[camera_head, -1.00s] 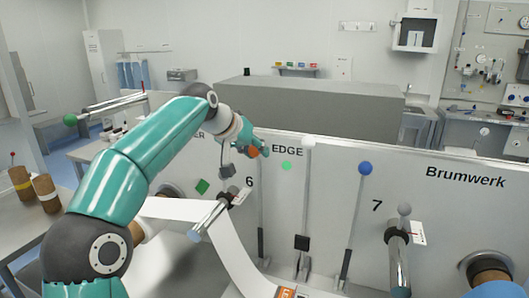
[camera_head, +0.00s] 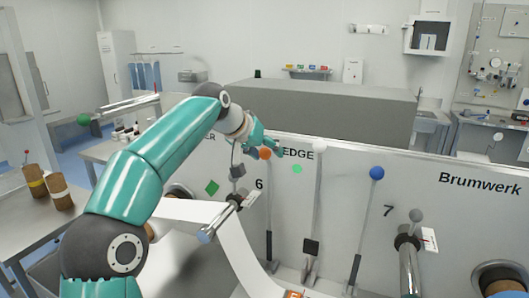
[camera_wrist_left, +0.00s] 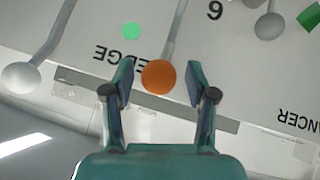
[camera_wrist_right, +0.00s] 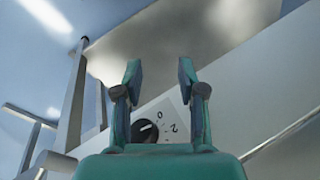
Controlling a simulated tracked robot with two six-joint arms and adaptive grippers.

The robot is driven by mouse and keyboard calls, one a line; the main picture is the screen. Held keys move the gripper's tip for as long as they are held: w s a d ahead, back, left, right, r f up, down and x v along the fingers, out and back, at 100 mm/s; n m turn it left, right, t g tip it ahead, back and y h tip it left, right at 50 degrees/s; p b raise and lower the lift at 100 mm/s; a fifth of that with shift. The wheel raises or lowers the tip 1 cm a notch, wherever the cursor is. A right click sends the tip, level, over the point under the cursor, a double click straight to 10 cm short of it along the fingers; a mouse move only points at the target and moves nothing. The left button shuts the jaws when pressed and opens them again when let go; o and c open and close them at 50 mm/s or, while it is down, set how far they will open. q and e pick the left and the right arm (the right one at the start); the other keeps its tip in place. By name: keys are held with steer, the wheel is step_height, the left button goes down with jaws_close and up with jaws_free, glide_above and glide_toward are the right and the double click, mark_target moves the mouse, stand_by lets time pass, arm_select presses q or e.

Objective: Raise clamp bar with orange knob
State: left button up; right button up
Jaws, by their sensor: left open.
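The orange knob (camera_head: 265,154) tops a thin grey bar on the white machine panel, just left of the word EDGE. In the left wrist view the orange knob (camera_wrist_left: 159,77) sits between the fingertips of my open left gripper (camera_wrist_left: 158,85), with gaps on both sides. The grey bar runs away from it toward the panel. In the head view my left gripper (camera_head: 262,145) is at the knob, partly overlapping it. My right gripper (camera_wrist_right: 158,80) shows in the right wrist view, open and empty, with a black rotary switch (camera_wrist_right: 145,131) beyond it.
A white-knobbed lever (camera_head: 319,145) and a blue-knobbed lever (camera_head: 376,173) stand to the right of the orange knob. A green diamond (camera_head: 212,188) and a white web (camera_head: 235,245) lie to the left.

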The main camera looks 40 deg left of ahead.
arm_select(q)
steer(key=v, duration=1.1)
steer(key=shift+s+r, duration=0.25)
